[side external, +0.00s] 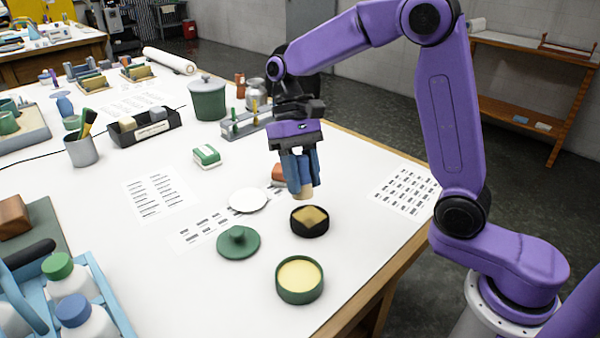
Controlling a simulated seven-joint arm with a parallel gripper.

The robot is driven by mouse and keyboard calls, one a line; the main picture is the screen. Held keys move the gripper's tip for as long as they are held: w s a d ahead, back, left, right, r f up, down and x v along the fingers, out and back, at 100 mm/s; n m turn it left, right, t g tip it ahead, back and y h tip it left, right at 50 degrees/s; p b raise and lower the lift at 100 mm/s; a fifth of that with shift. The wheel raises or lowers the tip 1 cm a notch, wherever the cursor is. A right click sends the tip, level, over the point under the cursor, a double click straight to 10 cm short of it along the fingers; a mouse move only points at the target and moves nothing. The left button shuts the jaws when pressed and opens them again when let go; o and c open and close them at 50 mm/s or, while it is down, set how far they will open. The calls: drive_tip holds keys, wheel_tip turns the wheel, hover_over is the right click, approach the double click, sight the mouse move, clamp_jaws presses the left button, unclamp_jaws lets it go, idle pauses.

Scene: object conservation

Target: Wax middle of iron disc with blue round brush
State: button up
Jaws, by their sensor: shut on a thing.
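My gripper (301,170) points down above the table, with its fingers shut on the blue round brush (306,180). The brush's tan bristle end (303,194) faces down, and the fingers hide part of its handle. Just below and slightly right is a round black dish-like thing (296,224) with a tan, angular piece on it. A gap shows between it and the bristles. An open green tin of pale yellow wax (299,279) stands in front. A pale round disc (248,200) lies to the left; I cannot tell which round thing is the iron disc.
A green knobbed lid (239,242) lies left of the wax tin. An orange-brown object (279,173) is partly hidden behind my gripper. A green-and-white block (207,156) and printed sheets lie around. The table's right edge is close to the wax tin.

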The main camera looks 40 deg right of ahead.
drive_tip(key=shift+f, duration=2.9)
drive_tip(key=shift+d+f, duration=0.25)
drive_tip(key=shift+f, duration=0.25)
drive_tip(key=shift+d+f, duration=0.25)
drive_tip(key=shift+f, duration=0.2)
drive_tip(key=shift+s+d, duration=0.1)
drive_tip(key=shift+d, duration=1.45)
drive_tip(key=shift+a, duration=1.95)
drive_tip(key=shift+a+r, duration=0.15)
drive_tip(key=shift+r, duration=3.9)
